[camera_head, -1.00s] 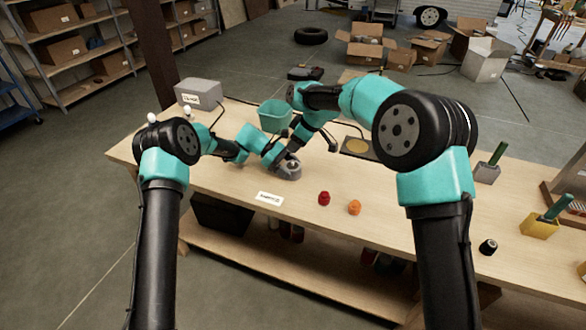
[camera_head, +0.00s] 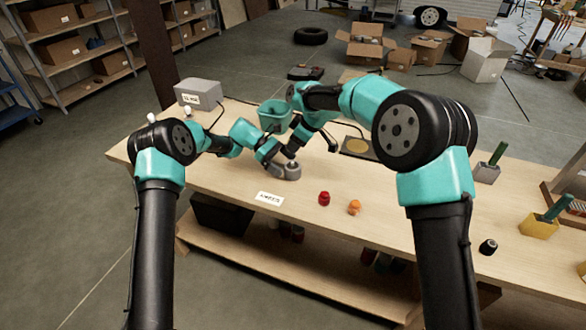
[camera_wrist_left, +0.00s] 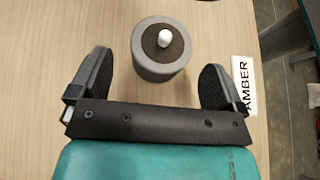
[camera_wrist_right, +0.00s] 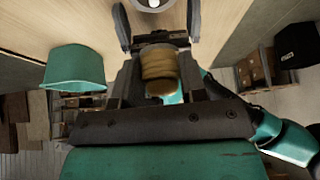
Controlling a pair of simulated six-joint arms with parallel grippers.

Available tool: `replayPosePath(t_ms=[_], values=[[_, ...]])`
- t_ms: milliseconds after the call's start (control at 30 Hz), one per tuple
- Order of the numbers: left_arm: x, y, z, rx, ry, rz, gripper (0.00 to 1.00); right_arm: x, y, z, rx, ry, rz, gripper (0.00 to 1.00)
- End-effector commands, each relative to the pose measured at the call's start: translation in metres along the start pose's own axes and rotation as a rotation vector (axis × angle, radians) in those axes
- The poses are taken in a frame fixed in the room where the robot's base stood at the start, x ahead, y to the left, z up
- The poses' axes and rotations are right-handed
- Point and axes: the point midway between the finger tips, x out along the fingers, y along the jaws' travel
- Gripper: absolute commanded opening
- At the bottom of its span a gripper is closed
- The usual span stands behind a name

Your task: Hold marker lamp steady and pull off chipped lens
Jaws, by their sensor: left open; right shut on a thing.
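The marker lamp base (camera_wrist_left: 143,65) is a grey cylinder with a dark top and a white bare bulb (camera_wrist_left: 164,38). It stands upright on the bench, between and slightly ahead of the fingertips of my left gripper (camera_wrist_left: 155,63), which is open with a gap on both sides. My right gripper (camera_wrist_right: 160,75) is shut on the chipped lens (camera_wrist_right: 157,62), a ribbed amber-yellow piece, off the lamp. In the head view my right gripper (camera_head: 290,153) is just above my left gripper (camera_head: 279,169); the lens there is too small to make out.
A teal bin (camera_head: 274,116) stands behind the grippers. An AMBER label (camera_head: 269,198), a red lens (camera_head: 324,198) and an orange lens (camera_head: 354,206) lie nearer the bench front. A grey box (camera_head: 198,92) is at back left. The bench between is clear.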

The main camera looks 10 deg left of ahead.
Motion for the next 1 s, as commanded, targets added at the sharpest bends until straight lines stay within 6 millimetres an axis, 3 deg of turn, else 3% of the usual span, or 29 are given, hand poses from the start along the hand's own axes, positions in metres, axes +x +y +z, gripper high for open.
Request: replayPosePath(t_ms=[300,500,1000], values=[[-0.061,0.001,-0.001,0.002,0.002,0.003,0.95,0.000,0.000,0.000,0.000,0.000,0.000,0.08],[-0.085,0.000,0.000,0.001,0.001,0.001,0.95,0.000,0.000,0.000,0.000,0.000,0.000,0.08],[-0.090,0.000,0.000,0.001,0.000,0.000,0.95,0.000,0.000,0.000,0.000,0.000,0.000,0.08]])
